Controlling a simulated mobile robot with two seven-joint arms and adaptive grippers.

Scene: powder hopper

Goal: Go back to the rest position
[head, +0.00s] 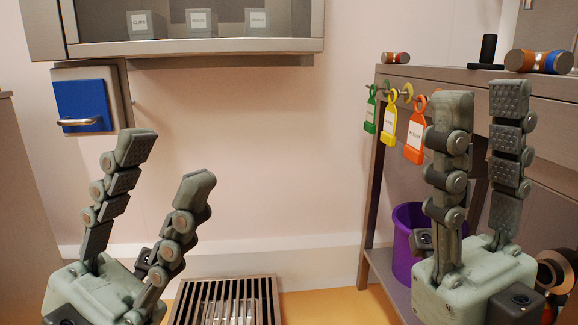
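My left gripper (170,160) stands at the lower left of the head view, fingers pointing up and spread apart with nothing between them. My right gripper (487,115) stands at the lower right, its fingers also pointing up. A gap shows between its fingers and it holds nothing that I can see. It appears in front of the metal bench and covers part of it.
A metal bench (445,73) at right has green (370,108), yellow (389,122) and orange (415,135) tags hanging from it. A purple bucket (404,240) is on its lower shelf. A floor grate (190,300) lies between my grippers. A cabinet (190,48) and blue-fronted box (84,104) are upper left.

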